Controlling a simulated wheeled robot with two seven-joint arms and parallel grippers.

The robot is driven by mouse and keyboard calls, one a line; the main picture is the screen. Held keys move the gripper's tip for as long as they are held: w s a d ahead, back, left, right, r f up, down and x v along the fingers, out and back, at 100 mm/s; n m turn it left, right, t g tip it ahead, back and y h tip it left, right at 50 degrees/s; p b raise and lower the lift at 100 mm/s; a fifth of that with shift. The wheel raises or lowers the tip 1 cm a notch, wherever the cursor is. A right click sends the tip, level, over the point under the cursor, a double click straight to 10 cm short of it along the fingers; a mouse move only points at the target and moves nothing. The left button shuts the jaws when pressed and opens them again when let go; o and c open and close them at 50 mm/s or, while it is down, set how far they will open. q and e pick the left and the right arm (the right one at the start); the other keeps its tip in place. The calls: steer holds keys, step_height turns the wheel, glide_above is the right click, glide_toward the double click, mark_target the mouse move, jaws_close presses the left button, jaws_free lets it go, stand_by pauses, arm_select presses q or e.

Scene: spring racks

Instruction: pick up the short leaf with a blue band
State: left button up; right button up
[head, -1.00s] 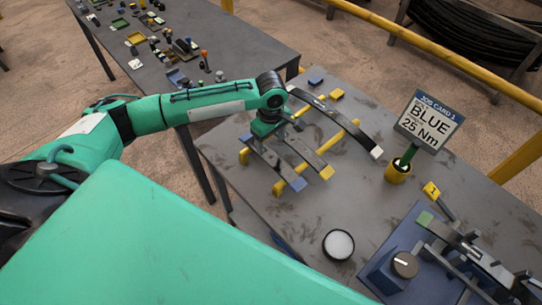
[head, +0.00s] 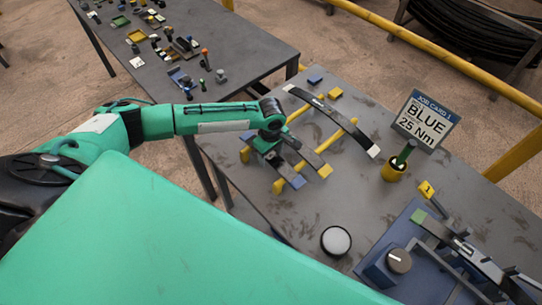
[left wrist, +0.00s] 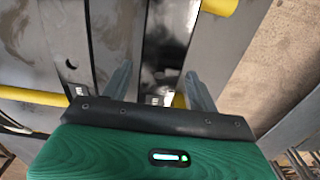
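The short dark leaf with a blue band (head: 298,181) lies across the yellow rack bars, its blue end toward the front. Its far part is hidden under my left gripper (head: 266,148). Another leaf (left wrist: 66,45) lies left of the fingers. My right gripper is not in view.
A long dark leaf with a pale tip (head: 335,118) lies behind the short ones. A round white-topped object (head: 336,241) and a blue fixture (head: 385,268) are nearer.

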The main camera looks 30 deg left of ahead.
arm_select(q)
steer(key=c, duration=0.7)
steer(key=shift+c, duration=0.7)
steer(key=shift+r, duration=0.1)
